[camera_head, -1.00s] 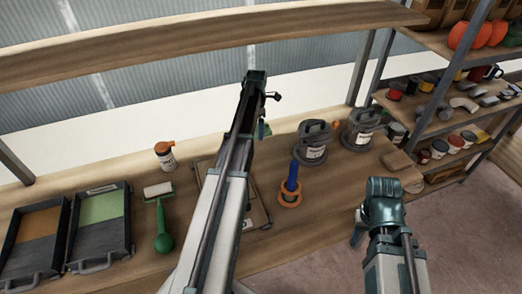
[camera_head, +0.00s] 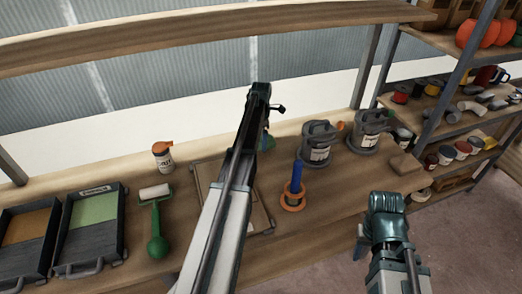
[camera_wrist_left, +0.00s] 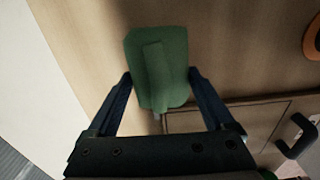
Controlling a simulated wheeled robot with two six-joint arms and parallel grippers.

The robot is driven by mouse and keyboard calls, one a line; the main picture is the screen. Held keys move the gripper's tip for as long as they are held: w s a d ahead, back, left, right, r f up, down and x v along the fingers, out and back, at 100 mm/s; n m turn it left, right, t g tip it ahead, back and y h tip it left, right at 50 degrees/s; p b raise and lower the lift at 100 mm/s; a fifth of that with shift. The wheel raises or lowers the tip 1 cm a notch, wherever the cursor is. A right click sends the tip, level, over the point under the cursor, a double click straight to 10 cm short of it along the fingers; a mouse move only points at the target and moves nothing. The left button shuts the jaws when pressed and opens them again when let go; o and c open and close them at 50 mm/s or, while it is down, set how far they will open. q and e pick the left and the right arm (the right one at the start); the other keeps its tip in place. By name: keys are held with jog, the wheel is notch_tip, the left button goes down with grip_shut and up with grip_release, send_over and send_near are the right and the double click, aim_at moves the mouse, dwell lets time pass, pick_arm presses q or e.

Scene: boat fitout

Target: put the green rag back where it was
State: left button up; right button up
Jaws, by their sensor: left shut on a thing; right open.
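The green rag (camera_wrist_left: 178,50) hangs between the fingers of my left gripper (camera_wrist_left: 160,78), which is shut on it. In the left wrist view the rag is over bare wooden bench top, beside the edge of a flat case. In the head view only a sliver of the rag (camera_head: 266,141) shows past my left arm, which hides most of that gripper. I cannot tell how far the rag is above the bench. My right gripper (camera_head: 362,243) is at the lower right, off the bench's front edge, open, with its fingers mostly hidden.
The flat wooden case (camera_head: 258,212) lies under my left arm. A bottle with an orange cap (camera_head: 162,157), a green roller (camera_head: 156,225) and paint trays (camera_head: 95,235) are left. An orange ring with a blue post (camera_head: 294,195) and grey cans (camera_head: 318,145) are right. Shelves (camera_head: 465,105) stand farther right.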

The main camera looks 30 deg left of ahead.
pick_arm(q)
jog(key=shift+f+b, duration=1.95)
jog(key=shift+r, duration=0.15)
jog(key=o, duration=0.9)
notch_tip(320, 180, up, 12)
jog(key=p, duration=1.2)
